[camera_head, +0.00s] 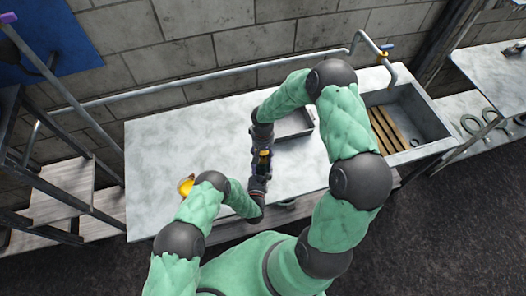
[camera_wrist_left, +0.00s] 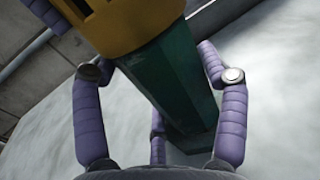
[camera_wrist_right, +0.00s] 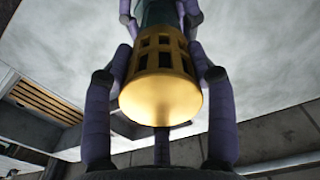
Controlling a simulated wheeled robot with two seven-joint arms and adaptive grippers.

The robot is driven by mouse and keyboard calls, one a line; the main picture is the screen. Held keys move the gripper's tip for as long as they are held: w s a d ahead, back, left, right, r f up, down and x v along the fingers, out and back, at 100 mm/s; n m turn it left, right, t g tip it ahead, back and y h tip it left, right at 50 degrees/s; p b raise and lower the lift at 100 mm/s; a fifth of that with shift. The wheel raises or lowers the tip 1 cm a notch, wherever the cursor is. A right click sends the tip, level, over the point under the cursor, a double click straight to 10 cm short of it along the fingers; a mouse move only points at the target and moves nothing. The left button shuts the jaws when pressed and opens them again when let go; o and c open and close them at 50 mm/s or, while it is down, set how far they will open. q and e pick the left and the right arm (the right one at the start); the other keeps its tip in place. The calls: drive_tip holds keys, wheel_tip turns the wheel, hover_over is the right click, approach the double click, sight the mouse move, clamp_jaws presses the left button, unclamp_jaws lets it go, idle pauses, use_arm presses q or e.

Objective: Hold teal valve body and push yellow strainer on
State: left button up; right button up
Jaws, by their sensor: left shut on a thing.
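The teal valve body (camera_wrist_left: 165,80) stands between the fingers of my left gripper (camera_wrist_left: 158,85), which is shut on it. The yellow strainer (camera_wrist_right: 160,85), with slotted sides and a rounded end, is in line with the body and meets its end. My right gripper (camera_wrist_right: 161,62) has its fingers against both sides of the strainer. In the head view my right gripper (camera_head: 263,147) and left gripper (camera_head: 260,173) face each other above the bench, the right farther back. The parts are mostly hidden there. How far the strainer sits on the body cannot be told.
The pale bench (camera_head: 165,145) is mostly clear on the left. A yellow object (camera_head: 186,186) lies near its left front, partly behind my left arm. A grey tray (camera_head: 295,126) stands just right of the grippers. A sink with wooden slats (camera_head: 385,128) is at the right.

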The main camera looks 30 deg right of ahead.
drive_tip(key=o, duration=0.5)
drive_tip(key=shift+c, duration=0.2)
drive_tip(key=shift+r, duration=0.1)
drive_tip(key=shift+r, duration=1.4)
drive_tip(key=shift+r, duration=0.15)
drive_tip(key=shift+r, duration=3.85)
